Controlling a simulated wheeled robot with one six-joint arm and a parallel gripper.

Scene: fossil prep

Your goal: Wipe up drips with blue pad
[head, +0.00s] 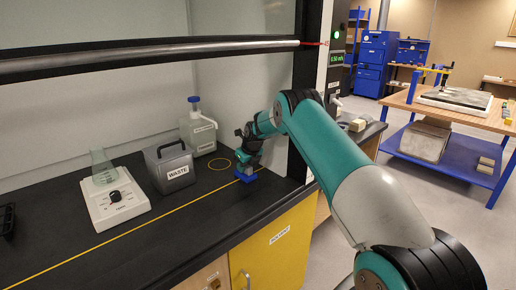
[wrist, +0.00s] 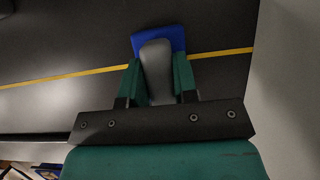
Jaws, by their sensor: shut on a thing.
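The blue pad (head: 248,177) is low at the black worktop, over the yellow line, right of the waste box. I cannot tell whether it touches the surface. My gripper (head: 243,167) is above it. In the wrist view the fingers of my gripper (wrist: 158,80) are closed on the pad's grey handle (wrist: 157,68), and the blue pad (wrist: 176,41) shows beyond it. The worktop (wrist: 90,40) around it looks dark and bare there. No drips can be made out in either view; the pad and gripper cover part of the surface.
A grey box marked WASTE (head: 172,168) and a white bottle with a blue cap (head: 199,132) stand left of my gripper. A sash bar (head: 150,60) crosses above.

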